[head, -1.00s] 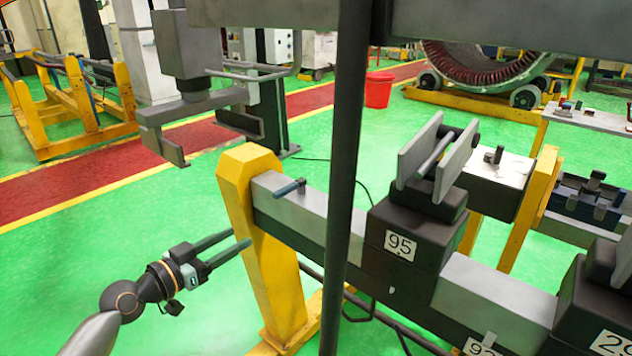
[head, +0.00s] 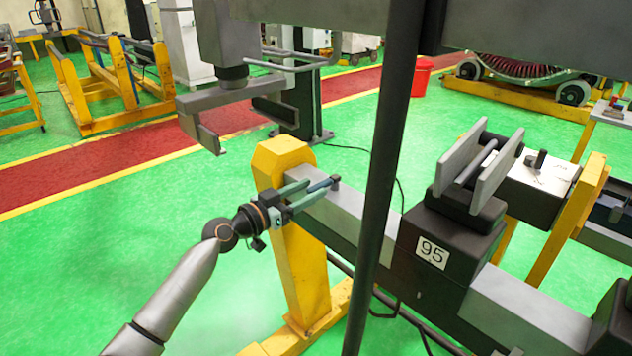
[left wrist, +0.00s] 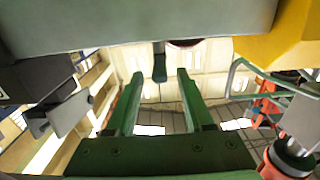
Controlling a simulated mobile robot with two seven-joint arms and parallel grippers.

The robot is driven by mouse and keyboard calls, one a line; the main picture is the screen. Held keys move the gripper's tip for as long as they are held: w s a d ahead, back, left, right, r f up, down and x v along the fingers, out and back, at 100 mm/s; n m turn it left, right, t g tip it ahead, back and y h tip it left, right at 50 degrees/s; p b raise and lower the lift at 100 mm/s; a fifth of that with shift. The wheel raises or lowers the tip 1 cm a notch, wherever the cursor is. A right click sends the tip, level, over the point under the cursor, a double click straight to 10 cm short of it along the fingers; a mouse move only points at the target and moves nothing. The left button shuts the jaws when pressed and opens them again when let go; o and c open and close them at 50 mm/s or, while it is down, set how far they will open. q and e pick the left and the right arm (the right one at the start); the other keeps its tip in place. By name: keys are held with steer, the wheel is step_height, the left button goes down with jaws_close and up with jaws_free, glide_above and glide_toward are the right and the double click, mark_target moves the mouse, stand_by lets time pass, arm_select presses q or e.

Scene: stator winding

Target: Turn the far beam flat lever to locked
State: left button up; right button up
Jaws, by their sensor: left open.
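The flat lever (head: 321,185) is a short blue-grey handle with a dark pivot post, on top of the grey beam (head: 341,217) near its far left end. My left gripper (head: 315,186) comes in from the left at the lever, with its green fingers open. In the left wrist view, a dark lever end (left wrist: 159,68) shows between the open fingertips (left wrist: 160,75). No finger is seen closed on it. In the head view the fingers partly overlap the handle, and contact cannot be told. My right gripper is not in view.
A yellow post (head: 292,255) holds the beam's left end. A dark upright (head: 383,180) crosses the view.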

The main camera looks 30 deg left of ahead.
mark_target(324, 184)
arm_select(q)
steer(key=shift+x, duration=1.35)
jaws_close()
stand_by(0.5)
